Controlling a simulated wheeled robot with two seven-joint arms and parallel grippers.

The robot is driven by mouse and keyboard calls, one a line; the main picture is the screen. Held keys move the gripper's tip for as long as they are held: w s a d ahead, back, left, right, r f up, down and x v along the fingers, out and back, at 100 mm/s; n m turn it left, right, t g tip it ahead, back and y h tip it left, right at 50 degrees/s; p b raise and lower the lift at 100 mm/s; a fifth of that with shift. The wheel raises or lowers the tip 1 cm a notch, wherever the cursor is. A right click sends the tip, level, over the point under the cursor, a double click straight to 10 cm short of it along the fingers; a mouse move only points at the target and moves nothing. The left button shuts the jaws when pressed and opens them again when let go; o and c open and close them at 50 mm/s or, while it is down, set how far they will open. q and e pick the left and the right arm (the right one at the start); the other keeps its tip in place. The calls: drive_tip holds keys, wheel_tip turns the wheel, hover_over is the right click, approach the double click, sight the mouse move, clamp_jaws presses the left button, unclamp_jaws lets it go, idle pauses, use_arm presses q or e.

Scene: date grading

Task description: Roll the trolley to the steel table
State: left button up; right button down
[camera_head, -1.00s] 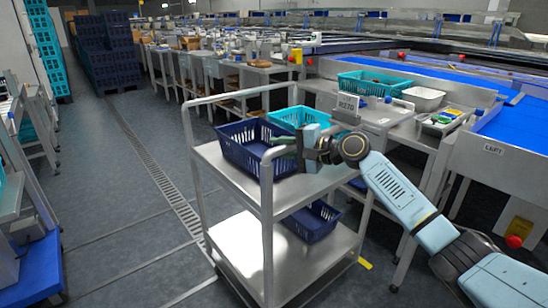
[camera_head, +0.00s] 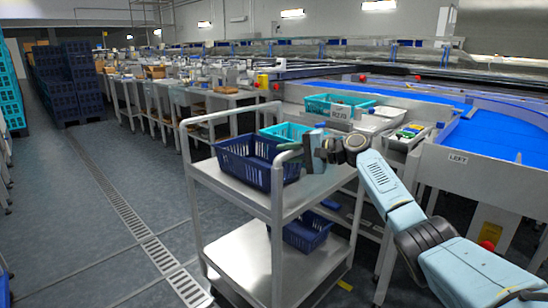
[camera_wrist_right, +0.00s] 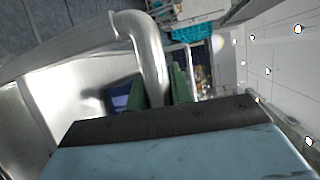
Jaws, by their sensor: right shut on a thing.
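The steel trolley (camera_head: 240,250) stands in front of me with two shelves and a tubular frame. My left gripper is not in view.
A floor drain grate (camera_head: 135,225) runs along the left of the trolley. Stacked navy crates (camera_head: 68,85) stand at the back left. A blue conveyor (camera_head: 490,138) is on the right. The aisle floor on the left is clear.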

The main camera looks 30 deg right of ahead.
drive_tip(key=shift+d+r, duration=0.15)
drive_tip(key=shift+d, duration=0.05)
drive_tip(key=c, duration=1.3)
unclamp_jaws()
drive_tip(key=shift+w+d, duration=0.1)
drive_tip(key=shift+o, duration=0.2)
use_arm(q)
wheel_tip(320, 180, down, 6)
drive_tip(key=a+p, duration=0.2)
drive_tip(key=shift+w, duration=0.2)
use_arm(e)
drive_tip(key=v, duration=1.3)
drive_tip(key=shift+s, duration=0.25)
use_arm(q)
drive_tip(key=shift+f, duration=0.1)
